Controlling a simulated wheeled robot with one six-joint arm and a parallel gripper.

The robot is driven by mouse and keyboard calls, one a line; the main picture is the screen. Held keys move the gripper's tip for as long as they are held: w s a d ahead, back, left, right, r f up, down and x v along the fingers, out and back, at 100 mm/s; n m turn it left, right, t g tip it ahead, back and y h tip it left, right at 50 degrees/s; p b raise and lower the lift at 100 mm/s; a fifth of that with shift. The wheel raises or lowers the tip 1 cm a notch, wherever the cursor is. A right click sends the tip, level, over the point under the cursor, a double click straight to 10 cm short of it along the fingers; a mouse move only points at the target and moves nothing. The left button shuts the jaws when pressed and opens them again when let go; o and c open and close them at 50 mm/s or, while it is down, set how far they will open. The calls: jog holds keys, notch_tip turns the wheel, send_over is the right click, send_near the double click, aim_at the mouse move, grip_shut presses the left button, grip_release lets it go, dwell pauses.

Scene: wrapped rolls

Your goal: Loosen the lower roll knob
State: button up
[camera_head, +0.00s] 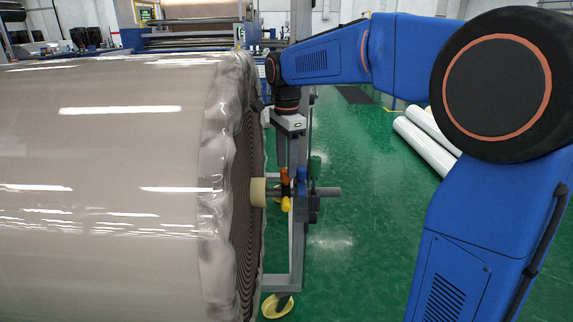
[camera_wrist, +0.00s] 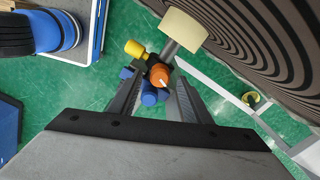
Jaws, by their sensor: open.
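A large wrapped roll (camera_head: 110,150) fills the left of the head view. A cream core (camera_head: 258,192) and a grey shaft (camera_head: 328,192) stick out of its end. On the shaft sit an orange knob (camera_head: 284,173), a blue knob (camera_head: 301,175) and a yellow knob (camera_head: 286,204).
A grey stand post (camera_head: 298,240) rises beside the roll's end, close to my gripper. A yellow caster (camera_head: 277,306) is at its foot. White rolls (camera_head: 425,147) lie on the green floor to the right. The floor (camera_head: 355,240) right of the stand is clear.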

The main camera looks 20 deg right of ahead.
jog(key=shift+f, duration=0.4)
jog(key=shift+c, duration=0.2)
jog(key=c, duration=1)
jog(key=shift+n, duration=0.3)
jog(key=n, duration=0.4)
jog(key=o, duration=1)
